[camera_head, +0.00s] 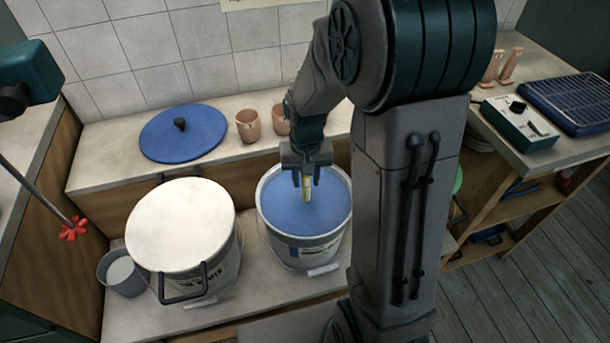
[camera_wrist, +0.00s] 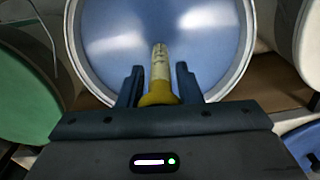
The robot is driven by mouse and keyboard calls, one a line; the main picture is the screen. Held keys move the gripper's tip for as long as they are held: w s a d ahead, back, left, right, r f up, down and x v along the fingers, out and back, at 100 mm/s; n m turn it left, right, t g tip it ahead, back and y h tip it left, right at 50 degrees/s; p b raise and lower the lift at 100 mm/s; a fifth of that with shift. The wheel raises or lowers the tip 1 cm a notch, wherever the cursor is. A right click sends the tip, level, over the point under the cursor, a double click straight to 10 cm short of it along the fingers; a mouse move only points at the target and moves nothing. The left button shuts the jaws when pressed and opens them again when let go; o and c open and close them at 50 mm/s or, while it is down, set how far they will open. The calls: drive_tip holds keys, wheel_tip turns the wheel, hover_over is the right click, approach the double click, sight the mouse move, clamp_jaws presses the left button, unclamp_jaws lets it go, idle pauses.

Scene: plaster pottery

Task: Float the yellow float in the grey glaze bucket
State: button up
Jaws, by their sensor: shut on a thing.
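The yellow float (camera_wrist: 160,82) has a pale stem with markings and a yellow bulb end. My gripper (camera_wrist: 158,88) is shut on it at the bulb end in the wrist view. In the head view, my gripper (camera_head: 306,178) points down over the grey glaze bucket (camera_head: 302,250), with the float (camera_head: 307,188) between the fingers. The bucket is full of blue liquid (camera_head: 330,205) and its rim also shows in the wrist view (camera_wrist: 75,40). I cannot tell whether the float's lower end touches the liquid.
A white-topped bucket (camera_head: 180,225) stands left of the grey one, beside a small pail (camera_head: 122,275). A blue lid (camera_head: 183,135) and two clay cups (camera_head: 248,126) sit on the ledge behind. A green round surface (camera_wrist: 25,95) shows left in the wrist view.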

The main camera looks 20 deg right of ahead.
drive_tip(key=o, duration=1)
drive_tip(key=shift+r, duration=0.1)
wheel_tip(320, 180, up, 14)
drive_tip(key=shift+f+p, duration=0.1)
drive_tip(key=shift+p, duration=0.9)
drive_tip(key=s+r+t+p, duration=0.1)
drive_tip(key=s+r+p, duration=0.1)
drive_tip(key=s, duration=0.2)
drive_tip(key=s+r+n+t+p, duration=0.1)
drive_tip(key=s+r+p, duration=0.1)
drive_tip(key=s, duration=0.3)
drive_tip(key=s+r+p, duration=0.2)
drive_tip(key=s+r, duration=0.1)
drive_tip(key=s, duration=0.1)
drive_tip(key=shift+s+a+r+n+t+p, duration=0.1)
drive_tip(key=shift+s+r+n+t+p, duration=0.05)
drive_tip(key=shift+s+n+t+p, duration=0.2)
